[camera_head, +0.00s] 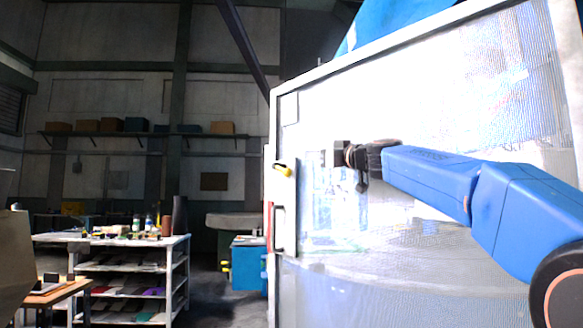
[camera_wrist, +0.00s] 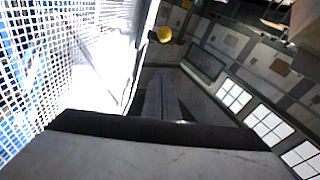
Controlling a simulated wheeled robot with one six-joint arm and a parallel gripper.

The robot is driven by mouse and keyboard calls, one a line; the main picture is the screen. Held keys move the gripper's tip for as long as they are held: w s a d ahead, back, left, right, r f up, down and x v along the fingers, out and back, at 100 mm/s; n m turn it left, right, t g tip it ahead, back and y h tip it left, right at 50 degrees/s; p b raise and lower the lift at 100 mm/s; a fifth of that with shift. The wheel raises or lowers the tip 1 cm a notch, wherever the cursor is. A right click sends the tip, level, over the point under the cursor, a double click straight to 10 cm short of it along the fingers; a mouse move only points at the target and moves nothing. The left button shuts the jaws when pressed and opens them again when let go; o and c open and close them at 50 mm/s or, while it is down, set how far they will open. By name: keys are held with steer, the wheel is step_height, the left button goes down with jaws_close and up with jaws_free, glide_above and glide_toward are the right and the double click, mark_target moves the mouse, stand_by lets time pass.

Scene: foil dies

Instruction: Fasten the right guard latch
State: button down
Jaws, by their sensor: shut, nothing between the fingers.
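The guard door (camera_head: 430,262) is a mesh panel in a white frame and fills the right of the head view. The latch (camera_head: 284,170), with a yellow end, sits on the frame's left upright. In the wrist view the latch's round yellow end (camera_wrist: 165,34) shows at the top, ahead of the fingers and apart from them. My gripper (camera_head: 340,154) is to the right of the latch and a little higher in the head view, in front of the mesh. Its fingers (camera_wrist: 164,96) are shut and empty. The catch that the latch meets cannot be made out.
A white shelf bench (camera_head: 130,262) with bottles and a blue cabinet (camera_head: 248,266) stand to the left. A wall shelf (camera_head: 150,134) carries several boxes.

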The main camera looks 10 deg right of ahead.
mark_target(285, 170)
steer(key=shift+w, duration=0.1)
stand_by(0.3)
steer(key=shift+w+a+f, duration=0.35)
steer(key=shift+w+a, duration=0.6)
steer(key=shift+w, duration=0.7)
steer(key=shift+w+a+f, duration=0.35)
steer(key=shift+w+a, duration=0.6)
steer(key=shift+w, duration=0.65)
steer(key=shift+w+a+f, duration=0.35)
steer(key=shift+w+a, duration=0.6)
steer(key=shift+w, duration=0.7)
steer(key=shift+f, duration=0.1)
